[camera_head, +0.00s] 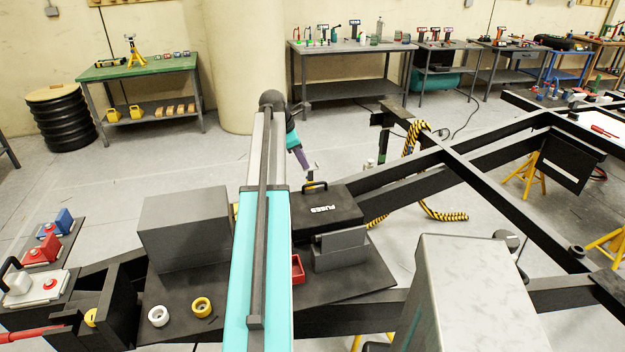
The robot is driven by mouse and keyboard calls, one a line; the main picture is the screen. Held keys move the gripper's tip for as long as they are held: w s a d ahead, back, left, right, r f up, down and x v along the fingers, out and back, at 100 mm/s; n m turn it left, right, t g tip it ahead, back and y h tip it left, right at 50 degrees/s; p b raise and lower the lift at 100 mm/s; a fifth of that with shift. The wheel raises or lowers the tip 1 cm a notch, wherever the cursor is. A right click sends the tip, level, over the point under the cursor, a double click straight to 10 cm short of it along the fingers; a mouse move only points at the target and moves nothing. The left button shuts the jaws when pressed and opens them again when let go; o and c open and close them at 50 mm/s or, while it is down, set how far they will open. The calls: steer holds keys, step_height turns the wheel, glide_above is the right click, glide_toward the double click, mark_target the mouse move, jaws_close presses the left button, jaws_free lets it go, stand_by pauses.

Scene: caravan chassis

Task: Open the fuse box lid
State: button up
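The fuse box (340,213) is a black case marked "FUSES" on a grey block, right of my arm in the middle of the head view. Its lid looks shut, and a dark loop handle (315,184) stands at its far edge. My gripper (312,169) is small in the view, pointing down just beyond and above the handle. I cannot tell whether it touches the handle or whether its fingers are open. My arm hides the left side of the box.
A grey box (186,228) stands left of my arm on a dark plate. Tape rolls (158,316), a red tray (298,269) and black chassis beams surround it. A large grey box (470,295) stands front right. A striped hose (414,140) lies beyond the fuse box.

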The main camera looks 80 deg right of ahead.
mark_target(313, 185)
steer(key=shift+p+x, duration=1.5)
steer(key=shift+x, duration=4.65)
steer(key=shift+c, duration=0.5)
jaws_close()
